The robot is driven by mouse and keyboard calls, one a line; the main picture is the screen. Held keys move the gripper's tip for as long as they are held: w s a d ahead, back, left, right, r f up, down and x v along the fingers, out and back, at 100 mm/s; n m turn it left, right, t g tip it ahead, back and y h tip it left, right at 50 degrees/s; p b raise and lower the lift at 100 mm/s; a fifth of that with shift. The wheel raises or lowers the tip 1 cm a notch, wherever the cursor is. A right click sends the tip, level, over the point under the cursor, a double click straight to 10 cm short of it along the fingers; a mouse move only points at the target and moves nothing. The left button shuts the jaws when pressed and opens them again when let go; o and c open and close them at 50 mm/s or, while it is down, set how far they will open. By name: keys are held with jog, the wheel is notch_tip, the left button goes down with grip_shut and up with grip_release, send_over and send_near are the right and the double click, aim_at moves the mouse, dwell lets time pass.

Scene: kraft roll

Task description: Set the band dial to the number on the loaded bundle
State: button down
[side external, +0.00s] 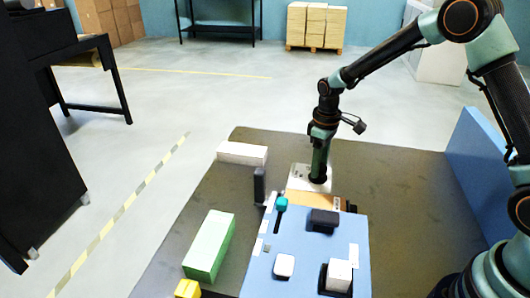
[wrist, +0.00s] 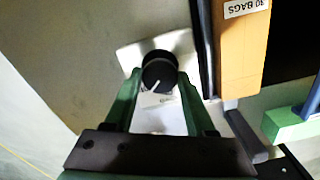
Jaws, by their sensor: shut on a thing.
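The band dial (wrist: 159,68) is a round black knob with a white pointer line, on a pale plate (wrist: 130,55) in the wrist view. The pointer slants toward the lower left of the picture; the plate's markings are too small to read. My gripper (wrist: 160,80) is shut on the knob, one green finger on each side. In the side external view my gripper (side external: 318,178) points down at the plate (side external: 300,178) and hides the knob. The brown bundle (wrist: 243,60) lies right of the dial; its white label (wrist: 246,8) reads "30 BAGS". It also shows in the side external view (side external: 308,199).
A blue panel (side external: 300,255) with a teal-topped lever (side external: 281,204), a black block (side external: 324,220) and white blocks is in front of the bundle. A green block (side external: 209,246), a white box (side external: 242,153) and a black upright post (side external: 259,185) stand to the left. The dark tabletop behind is clear.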

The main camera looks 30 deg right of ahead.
dwell(0.4)
jog(key=shift+c, duration=1.2)
grip_release()
notch_tip(320, 180, up, 12)
jog(key=shift+r, duration=0.15)
